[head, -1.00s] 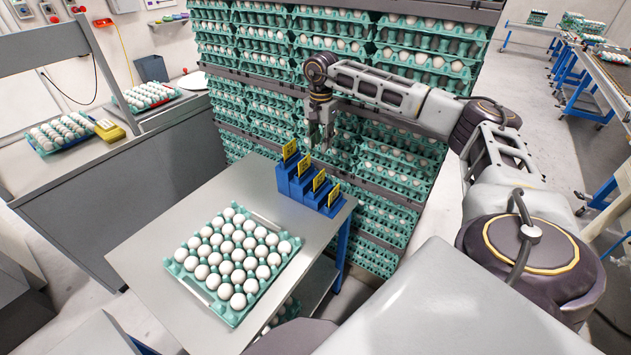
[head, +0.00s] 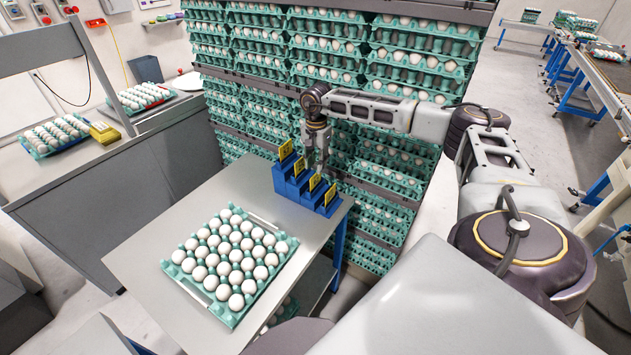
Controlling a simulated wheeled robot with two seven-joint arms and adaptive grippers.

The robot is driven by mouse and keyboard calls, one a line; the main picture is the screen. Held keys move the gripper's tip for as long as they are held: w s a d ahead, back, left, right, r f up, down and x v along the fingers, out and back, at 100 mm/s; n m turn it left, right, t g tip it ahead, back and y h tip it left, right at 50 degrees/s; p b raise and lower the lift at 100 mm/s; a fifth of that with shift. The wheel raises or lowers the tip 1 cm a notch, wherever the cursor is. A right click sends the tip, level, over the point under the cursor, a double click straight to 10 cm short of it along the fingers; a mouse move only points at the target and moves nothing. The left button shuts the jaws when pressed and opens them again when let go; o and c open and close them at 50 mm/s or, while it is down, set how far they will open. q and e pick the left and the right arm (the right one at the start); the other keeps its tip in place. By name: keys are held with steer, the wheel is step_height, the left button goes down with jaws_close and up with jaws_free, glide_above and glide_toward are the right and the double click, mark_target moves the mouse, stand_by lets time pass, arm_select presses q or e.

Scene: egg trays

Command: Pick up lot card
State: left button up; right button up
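Several yellow lot cards stand in a blue stepped holder (head: 283,187) at the back right corner of the steel table. The rear card (head: 285,150) is highest, followed by a second card (head: 299,166), a third card (head: 315,181) and the front card (head: 331,196). My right gripper (head: 318,168) points down just above and behind the third card, its fingers apart. I cannot tell whether the fingers touch a card. My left gripper is out of view.
A green tray (head: 232,319) full of white eggs lies on the steel table (head: 140,255). A tall stack of egg trays (head: 235,150) stands close behind the holder. A side counter (head: 75,170) at the left bears more egg trays and a yellow device (head: 104,132).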

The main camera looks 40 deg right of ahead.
mark_target(316, 176)
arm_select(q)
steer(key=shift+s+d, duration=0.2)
arm_select(e)
steer(key=shift+f, duration=0.3)
steer(key=shift+s+a+f+p, duration=0.1)
steer(key=shift+a+f+p, duration=0.05)
steer(key=shift+f, duration=0.5)
steer(key=shift+s+a+f+p, duration=0.1)
steer(key=shift+f+p, duration=0.1)
steer(key=shift+f, duration=0.45)
steer(key=shift+s+a+f+p, duration=0.1)
steer(key=shift+a+f+p, duration=0.05)
steer(key=shift+f, duration=1.15)
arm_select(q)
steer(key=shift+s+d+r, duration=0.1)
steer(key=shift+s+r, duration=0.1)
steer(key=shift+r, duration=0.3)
arm_select(e)
jaws_close()
